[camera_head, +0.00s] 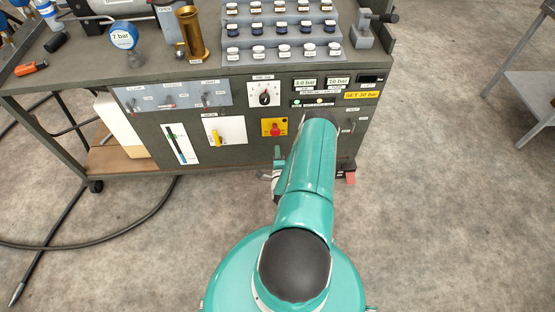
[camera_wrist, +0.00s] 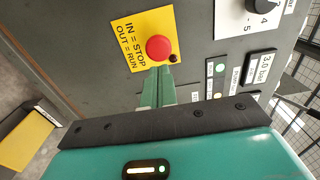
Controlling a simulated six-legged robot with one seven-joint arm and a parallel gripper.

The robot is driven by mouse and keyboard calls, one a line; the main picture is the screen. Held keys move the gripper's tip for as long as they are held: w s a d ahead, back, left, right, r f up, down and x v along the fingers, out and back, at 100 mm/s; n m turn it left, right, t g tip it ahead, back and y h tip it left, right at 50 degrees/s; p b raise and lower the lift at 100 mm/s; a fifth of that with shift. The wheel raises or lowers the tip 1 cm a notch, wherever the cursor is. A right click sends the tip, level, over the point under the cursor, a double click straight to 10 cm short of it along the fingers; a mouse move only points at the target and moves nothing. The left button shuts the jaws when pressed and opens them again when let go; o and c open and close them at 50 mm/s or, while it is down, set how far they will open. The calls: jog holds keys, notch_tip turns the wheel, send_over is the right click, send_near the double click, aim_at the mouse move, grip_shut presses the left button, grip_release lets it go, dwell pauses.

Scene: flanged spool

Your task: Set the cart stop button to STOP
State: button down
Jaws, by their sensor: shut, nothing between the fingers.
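The stop button (camera_wrist: 158,47) is a round red mushroom head on a yellow plate (camera_wrist: 127,30) lettered "IN = STOP, OUT = RUN". In the head view the red button (camera_head: 275,131) is on the cart's front panel, just left of my arm. My gripper (camera_wrist: 158,72) is shut and empty, its green fingertips at the button's lower edge in the wrist view. I cannot tell whether they touch it, or whether the button is in or out.
A rotary dial (camera_head: 264,94) sits above the button, and a yellow-handled lever (camera_head: 216,138) is to its left. Pressure displays (camera_head: 305,83) are at upper right. Bottles stand on a stepped rack (camera_head: 285,62) on the cart top. A black hose (camera_head: 120,245) lies on the floor at left.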

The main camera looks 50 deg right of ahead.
aim_at(275, 133)
jog(key=x, duration=0.7)
jog(key=shift+a, duration=0.1)
